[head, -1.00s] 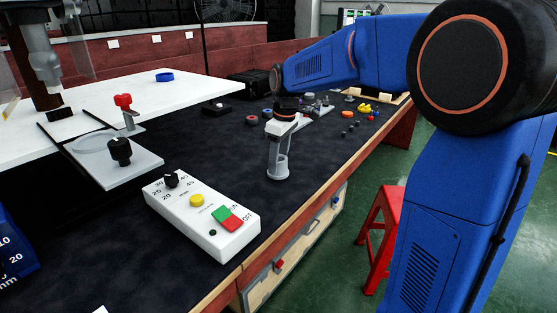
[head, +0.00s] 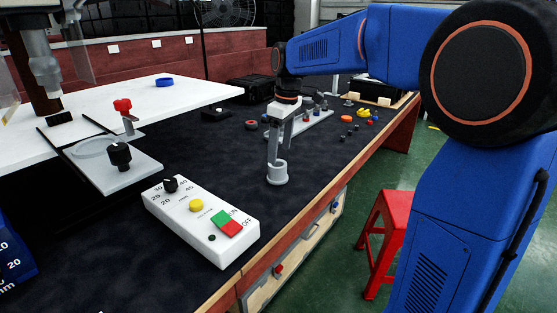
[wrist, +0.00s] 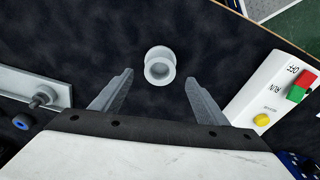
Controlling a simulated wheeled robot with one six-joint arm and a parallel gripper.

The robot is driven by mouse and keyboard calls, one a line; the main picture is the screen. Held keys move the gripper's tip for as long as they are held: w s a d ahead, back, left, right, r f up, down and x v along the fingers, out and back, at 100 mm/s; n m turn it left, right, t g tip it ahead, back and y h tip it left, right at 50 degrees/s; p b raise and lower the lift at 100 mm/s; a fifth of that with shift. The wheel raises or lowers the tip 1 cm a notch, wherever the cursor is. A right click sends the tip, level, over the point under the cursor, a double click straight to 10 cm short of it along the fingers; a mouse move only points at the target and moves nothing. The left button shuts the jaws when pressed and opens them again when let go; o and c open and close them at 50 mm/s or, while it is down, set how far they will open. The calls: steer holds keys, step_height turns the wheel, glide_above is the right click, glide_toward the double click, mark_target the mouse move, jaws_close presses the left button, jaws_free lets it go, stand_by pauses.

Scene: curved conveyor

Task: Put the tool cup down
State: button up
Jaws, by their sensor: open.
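The tool cup (head: 277,175) is a small light grey cylinder with a flared rim, standing upright on the dark table mat near its front edge. In the wrist view the cup (wrist: 159,66) shows from above, with its round opening facing the camera. My gripper (head: 275,153) is pointed down over the cup, fingers spread. In the wrist view the gripper (wrist: 159,78) has one finger on each side, with clear gaps between fingers and cup. The fingertips look level with or just above the cup's top; the exact height is hard to tell.
A white control box (head: 203,222) with a yellow knob and green and red buttons stands to the left. A grey rack (head: 303,127) and several small coloured parts lie behind. A grey plate with a black knob (head: 119,154) is farther left. Dark mat around the cup is clear.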

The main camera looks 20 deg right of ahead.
steer(key=r, duration=0.5)
steer(key=shift+s+d+r, duration=0.25)
steer(key=shift+s+r, duration=0.05)
steer(key=shift+s, duration=0.05)
steer(key=s+d+f+m+t, duration=0.1)
steer(key=s+f, duration=0.4)
steer(key=s, duration=0.5)
steer(key=s+d+f+m+t, duration=0.1)
steer(key=s+d+f+m, duration=0.2)
steer(key=s, duration=0.8)
steer(key=s+d+f+m+t+h, duration=0.1)
steer(key=s+f+m, duration=0.4)
steer(key=s, duration=0.6)
steer(key=shift+s+d+f+t, duration=0.15)
steer(key=shift+d+f+t, duration=0.3)
steer(key=shift+f, duration=0.85)
